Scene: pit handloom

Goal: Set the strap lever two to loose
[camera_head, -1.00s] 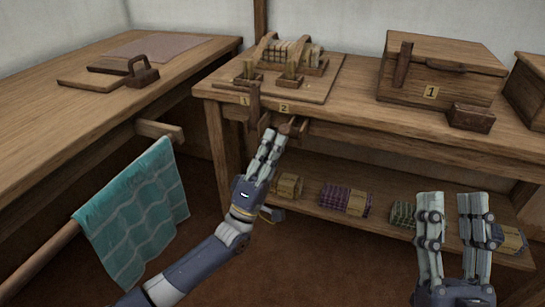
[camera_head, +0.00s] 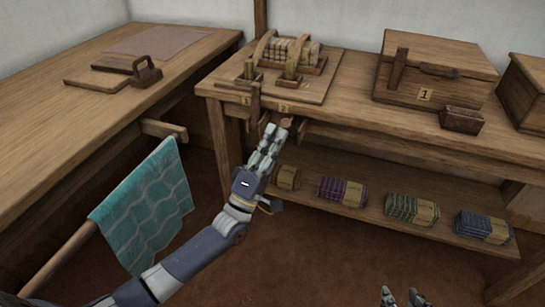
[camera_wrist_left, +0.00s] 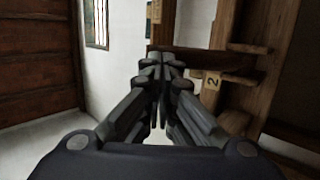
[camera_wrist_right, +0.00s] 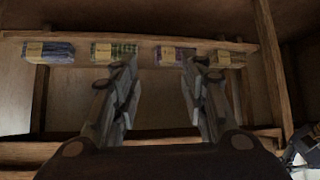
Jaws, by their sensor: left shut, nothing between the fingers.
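Strap lever two (camera_head: 288,122) juts out from the table's front edge beneath the label marked 2 (camera_head: 285,108). My left gripper (camera_head: 275,130) is shut and empty, its fingertips right beside the lever and partly covering it. I cannot tell whether they touch. Strap lever one (camera_head: 255,102) stands upright to the left. My right gripper (camera_head: 402,298) is low at the bottom edge; in the right wrist view its fingers (camera_wrist_right: 160,66) are apart with nothing between them.
A wooden frame with a wound roll (camera_head: 290,51) stands on the table above the levers. A chest marked 1 (camera_head: 430,72) and a small open box (camera_head: 461,119) stand to its right. Several cloth bundles lie on the lower shelf (camera_head: 375,216). A teal cloth (camera_head: 145,210) hangs at left.

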